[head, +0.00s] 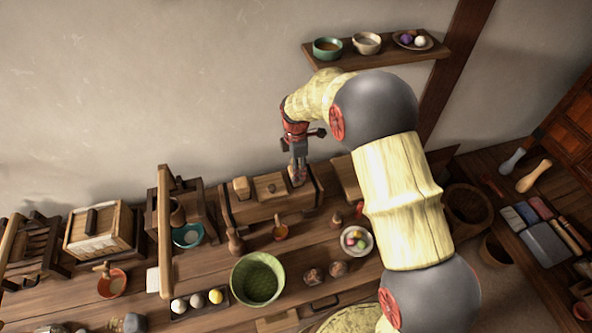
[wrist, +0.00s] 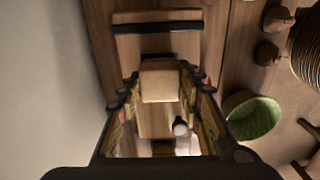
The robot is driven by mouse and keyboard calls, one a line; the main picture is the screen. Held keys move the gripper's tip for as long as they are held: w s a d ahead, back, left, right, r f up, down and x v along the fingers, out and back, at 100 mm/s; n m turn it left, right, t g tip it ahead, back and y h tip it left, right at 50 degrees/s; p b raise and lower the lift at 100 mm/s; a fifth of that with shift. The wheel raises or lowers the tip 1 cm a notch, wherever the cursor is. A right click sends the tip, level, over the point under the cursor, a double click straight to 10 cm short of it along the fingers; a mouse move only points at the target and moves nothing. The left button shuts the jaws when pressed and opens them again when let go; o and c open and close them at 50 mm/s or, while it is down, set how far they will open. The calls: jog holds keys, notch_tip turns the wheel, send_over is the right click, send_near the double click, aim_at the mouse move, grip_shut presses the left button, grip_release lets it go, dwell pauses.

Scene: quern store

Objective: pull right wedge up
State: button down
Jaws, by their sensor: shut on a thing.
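The right wedge is a pale wooden block at the right end of a long wooden box (head: 262,209). In the head view, only a little of it shows beneath my gripper (head: 298,168). In the wrist view, the right wedge (wrist: 160,82) lies between the two fingers of my gripper (wrist: 160,95), which is shut on it. I cannot tell whether the wedge is still seated or lifted. The left wedge (head: 241,187) stands up at the box's other end. Between them is a wooden lid (head: 270,184) with a small knob.
A plank (head: 346,177) lies right of the box. A tall wooden post (head: 165,235) rises at left. A shelf (head: 375,50) hangs above, behind my arm.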

jog(key=shift+w+r, duration=0.15)
jog(key=shift+r, duration=0.15)
jog(key=c, duration=1.6)
grip_release()
jog(key=o, duration=0.4)
jog(key=shift+f, duration=0.1)
notch_tip(320, 180, up, 12)
jog(key=shift+r, duration=0.1)
